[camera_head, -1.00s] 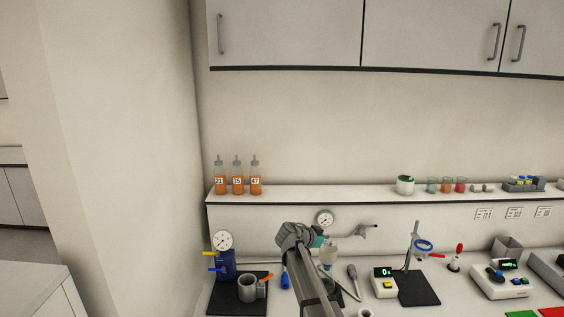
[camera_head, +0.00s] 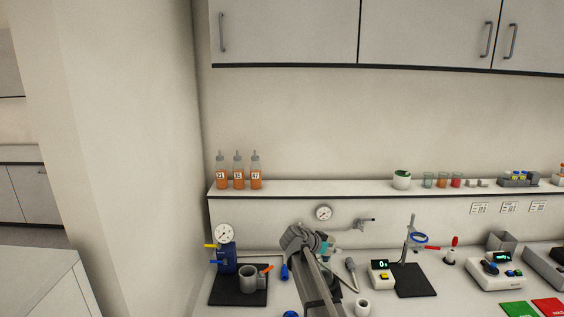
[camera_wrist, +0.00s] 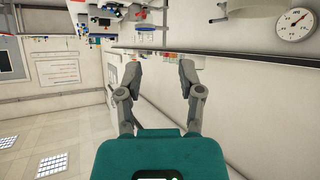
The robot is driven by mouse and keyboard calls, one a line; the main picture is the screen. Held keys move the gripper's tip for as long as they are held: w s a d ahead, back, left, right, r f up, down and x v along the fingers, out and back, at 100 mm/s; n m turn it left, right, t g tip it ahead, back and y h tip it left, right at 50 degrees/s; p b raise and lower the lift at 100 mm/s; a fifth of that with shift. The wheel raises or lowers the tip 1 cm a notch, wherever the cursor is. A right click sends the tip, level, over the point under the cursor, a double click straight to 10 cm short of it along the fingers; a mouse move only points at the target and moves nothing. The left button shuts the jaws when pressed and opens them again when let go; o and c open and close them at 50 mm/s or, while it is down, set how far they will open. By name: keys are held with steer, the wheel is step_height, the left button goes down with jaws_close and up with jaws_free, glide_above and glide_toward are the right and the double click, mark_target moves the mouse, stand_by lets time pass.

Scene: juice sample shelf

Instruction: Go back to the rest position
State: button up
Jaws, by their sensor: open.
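My gripper (camera_wrist: 163,75) is open in the wrist view, with its two grey fingers apart and nothing between them. In the head view my arm rises from the bottom edge over the bench, and its teal wrist part (camera_head: 328,250) is below the round wall gauge (camera_head: 323,212); the fingertips are hard to make out there. Three orange juice bottles, labelled 21 (camera_head: 222,174), 35 (camera_head: 238,174) and 47 (camera_head: 256,174), stand upright in a row at the left end of the wall shelf (camera_head: 300,189), away from my gripper.
A blue device with a gauge (camera_head: 225,255) and a grey cup (camera_head: 248,279) stand left of my arm. A stand on a black base (camera_head: 415,281) and a yellow-buttoned meter (camera_head: 381,275) are to its right. A wall tap (camera_head: 365,221) juts out nearby. Cabinets hang above.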

steer(key=s+f+n+g+y+b, duration=0.2)
steer(key=s+f, duration=0.4)
steer(key=s, duration=0.3)
steer(key=s+f+n+g+y+b, duration=0.2)
steer(key=s+f+n+y+b, duration=0.2)
steer(key=s, duration=0.6)
steer(key=s+f+n+g+y+b, duration=0.1)
steer(key=s+f+n+y+b, duration=0.2)
steer(key=s+f, duration=0.6)
steer(key=shift+s+a+n+g+y+b, duration=0.2)
steer(key=shift+s+n+g+y+b, duration=0.2)
steer(key=shift+s+n+y, duration=0.55)
